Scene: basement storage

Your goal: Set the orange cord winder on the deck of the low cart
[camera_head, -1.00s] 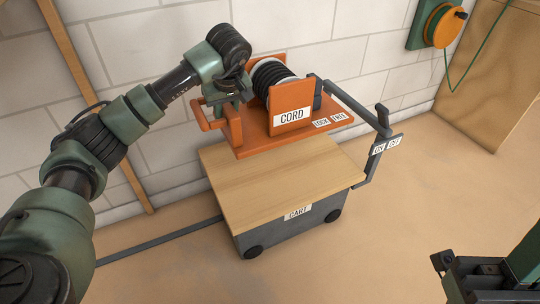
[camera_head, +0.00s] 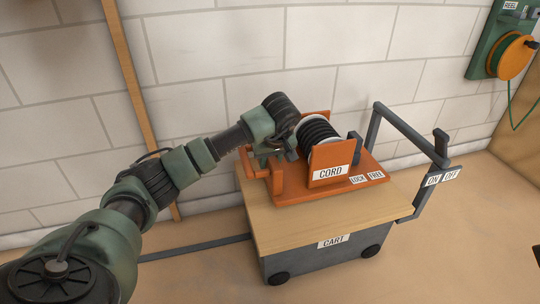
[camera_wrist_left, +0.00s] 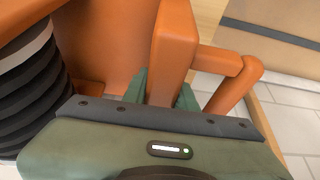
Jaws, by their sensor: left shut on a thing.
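The orange cord winder (camera_head: 331,165), with a black cord coil and a CORD label, is upright over the wooden deck (camera_head: 285,233) of the low cart (camera_head: 325,257). Its base looks to be on the deck or just above it; I cannot tell if they touch. My left gripper (camera_head: 268,158) is shut on the winder's orange upright at its left end. The left wrist view shows the fingers (camera_wrist_left: 162,93) on either side of that post, with the winder's side plate (camera_wrist_left: 105,40) beside it. A dark sliver of my right gripper (camera_head: 537,252) shows at the right edge.
The cart's grey handle (camera_head: 412,135) with ON and OFF labels rises at its right. A white block wall (camera_head: 220,60) stands behind. A green reel unit (camera_head: 495,45) hangs at upper right. Floor (camera_head: 440,265) is clear right of the cart.

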